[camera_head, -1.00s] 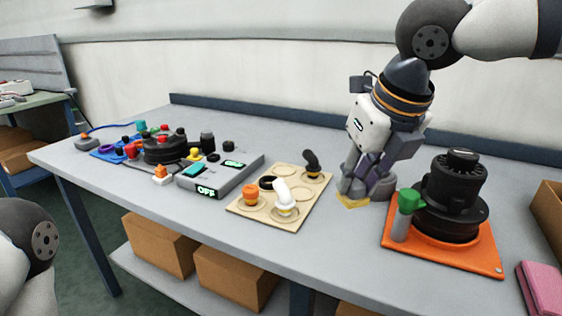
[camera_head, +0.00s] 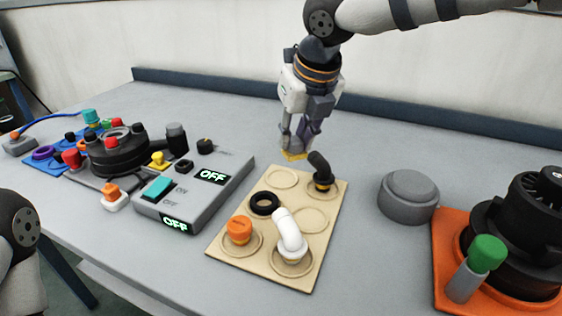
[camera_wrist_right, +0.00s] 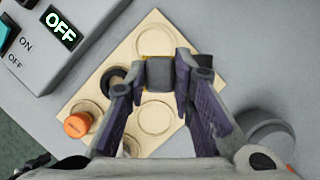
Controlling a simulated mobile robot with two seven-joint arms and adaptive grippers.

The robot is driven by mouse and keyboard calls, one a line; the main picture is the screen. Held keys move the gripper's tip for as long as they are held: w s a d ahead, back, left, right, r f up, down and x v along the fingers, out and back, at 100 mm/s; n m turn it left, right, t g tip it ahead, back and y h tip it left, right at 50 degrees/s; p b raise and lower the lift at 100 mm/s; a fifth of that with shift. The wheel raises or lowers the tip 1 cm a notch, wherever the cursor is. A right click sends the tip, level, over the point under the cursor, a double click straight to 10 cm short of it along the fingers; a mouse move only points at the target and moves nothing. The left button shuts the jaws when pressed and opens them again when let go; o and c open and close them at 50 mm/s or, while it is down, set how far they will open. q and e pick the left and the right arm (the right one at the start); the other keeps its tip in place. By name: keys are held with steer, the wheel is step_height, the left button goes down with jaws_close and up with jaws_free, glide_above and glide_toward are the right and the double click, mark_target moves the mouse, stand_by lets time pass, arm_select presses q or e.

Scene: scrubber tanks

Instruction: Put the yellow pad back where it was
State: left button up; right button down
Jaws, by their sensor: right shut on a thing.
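My right gripper (camera_head: 294,150) is shut on the yellow pad (camera_head: 294,156), which shows as a small yellow edge under the fingertips. It is above the far edge of the tan board (camera_head: 258,272); the exact height is hard to tell. In the right wrist view the fingers (camera_wrist_right: 160,78) hold a block with a dark grey face over the board. The board has round recesses; an empty one (camera_head: 282,178) is at its far left and another (camera_head: 309,219) at its middle right. My left gripper is out of view.
On the board stand an orange knob (camera_head: 239,230), a white elbow (camera_head: 290,238), a black ring (camera_head: 264,203) and a black bent piece (camera_head: 321,170). A grey control box (camera_head: 195,194) is left, a grey round lid (camera_head: 408,195) right, beside the orange-based motor unit (camera_head: 515,240).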

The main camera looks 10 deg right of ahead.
mark_target(294, 143)
steer(key=x, duration=0.5)
steer(key=shift+w+a, duration=0.45)
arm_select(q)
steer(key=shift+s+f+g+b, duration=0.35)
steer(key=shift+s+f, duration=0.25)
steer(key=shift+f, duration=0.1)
arm_select(e)
steer(key=shift+s+x, duration=0.15)
steer(key=shift+x, duration=0.7)
steer(key=shift+s+x, duration=0.15)
steer(key=shift+x, duration=0.7)
steer(key=shift+f, duration=0.3)
steer(key=c, duration=1.4)
jaws_free()
steer(key=shift+o, duration=0.2)
steer(key=shift+r, duration=0.15)
steer(key=p+v, duration=0.1)
steer(key=v, duration=1.1)
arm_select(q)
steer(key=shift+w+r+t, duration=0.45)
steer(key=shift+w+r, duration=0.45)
